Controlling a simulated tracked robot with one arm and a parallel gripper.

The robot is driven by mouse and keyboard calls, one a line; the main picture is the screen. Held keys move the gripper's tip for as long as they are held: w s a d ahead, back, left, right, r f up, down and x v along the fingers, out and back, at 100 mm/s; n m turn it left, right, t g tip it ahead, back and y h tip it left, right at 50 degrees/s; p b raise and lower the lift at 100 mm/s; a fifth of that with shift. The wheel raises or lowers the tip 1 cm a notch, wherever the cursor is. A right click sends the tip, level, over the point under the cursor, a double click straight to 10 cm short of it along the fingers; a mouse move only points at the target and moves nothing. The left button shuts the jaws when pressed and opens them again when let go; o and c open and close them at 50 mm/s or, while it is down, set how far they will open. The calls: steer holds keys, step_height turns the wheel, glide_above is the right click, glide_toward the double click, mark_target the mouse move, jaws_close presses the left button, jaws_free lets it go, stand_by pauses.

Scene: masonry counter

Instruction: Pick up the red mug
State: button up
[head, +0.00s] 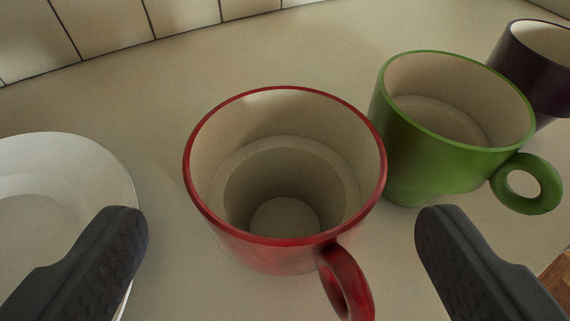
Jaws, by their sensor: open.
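The red mug (270,252) stands upright on the counter in the middle of the head view. Its inside is cream and looks empty, and its handle (346,284) points toward the lower right. My gripper (282,225) is open, with one dark finger to the left of the mug and the other to its right. Both fingers appear apart from the mug, and nothing is held between them. How far the fingertips are above the counter is hard to tell.
A green mug (410,160) stands close behind and right of the red mug. A dark purple mug (520,62) stands farther right. A white plate (115,180) lies at left, partly behind the left finger. A tiled wall (100,25) runs along the back.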

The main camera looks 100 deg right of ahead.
mark_target(280, 132)
steer(key=b+x, duration=0.1)
steer(key=x, duration=0.3)
steer(key=shift+d+f, duration=0.3)
steer(key=c, duration=0.7)
steer(key=shift+r, duration=0.1)
steer(key=shift+c, duration=0.2)
steer(key=shift+r, duration=0.1)
